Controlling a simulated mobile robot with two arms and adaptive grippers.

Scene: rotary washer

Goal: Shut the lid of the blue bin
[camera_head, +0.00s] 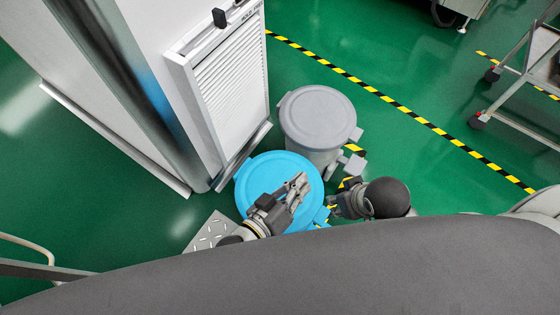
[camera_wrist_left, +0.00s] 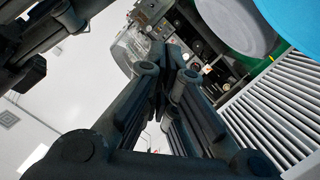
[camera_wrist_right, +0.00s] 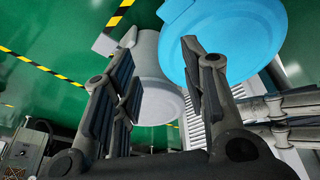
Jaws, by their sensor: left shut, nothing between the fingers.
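The blue bin's round lid (camera_head: 258,176) lies roughly flat over the bin in the head view, and I see no gap under it. The blue lid fills the upper right of the right wrist view (camera_wrist_right: 240,38), and a blue edge shows in the left wrist view (camera_wrist_left: 298,28). My left gripper (camera_head: 300,184) is shut and empty, above the lid's right part; whether it touches is unclear. My right gripper (camera_head: 337,206) is open and empty, just right of the bin. The bin's body is mostly hidden under the lid.
A grey lidded bin (camera_head: 318,115) stands close behind the blue one. A white cabinet with a louvred panel (camera_head: 228,95) rises at the left. A metal cart (camera_head: 525,85) is at the far right. Green floor with yellow-black tape (camera_head: 400,106) is open between.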

